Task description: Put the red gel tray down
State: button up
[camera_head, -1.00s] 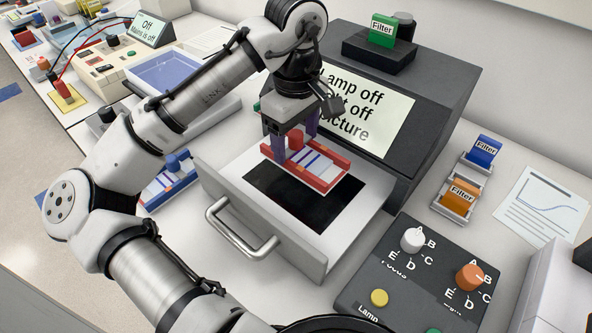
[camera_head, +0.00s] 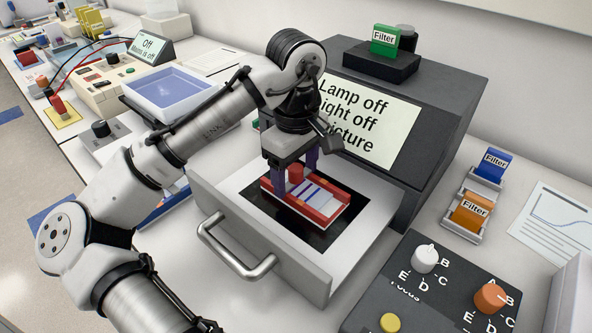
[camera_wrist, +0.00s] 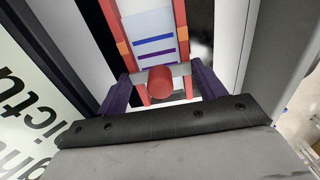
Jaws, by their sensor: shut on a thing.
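The red gel tray (camera_head: 325,206) has red sides, a white bed with blue and purple bands, and a red knob (camera_head: 296,173) at one end. It is over the black plate (camera_head: 262,222) in the open drawer (camera_head: 225,200) of the dark imaging box. It looks level and very low; I cannot tell if it touches the plate. My gripper (camera_head: 296,178) is shut on the tray at its knob end, with purple fingers on either side. In the wrist view the tray (camera_wrist: 152,35) and round knob (camera_wrist: 159,82) show between the fingers.
The dark box (camera_head: 440,110) with its lit screen stands behind the drawer. The drawer handle (camera_head: 238,255) sticks out in front. A control panel with knobs (camera_head: 415,285) is at the lower right. Blue and orange filters (camera_head: 470,211) stand at the right.

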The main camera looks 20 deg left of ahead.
aim_at(296, 167)
jog(key=o, duration=0.8)
jog(key=shift+f, duration=0.1)
notch_tip(296, 167, up, 12)
jog(key=shift+r+p, duration=0.2)
jog(key=shift+p, duration=0.1)
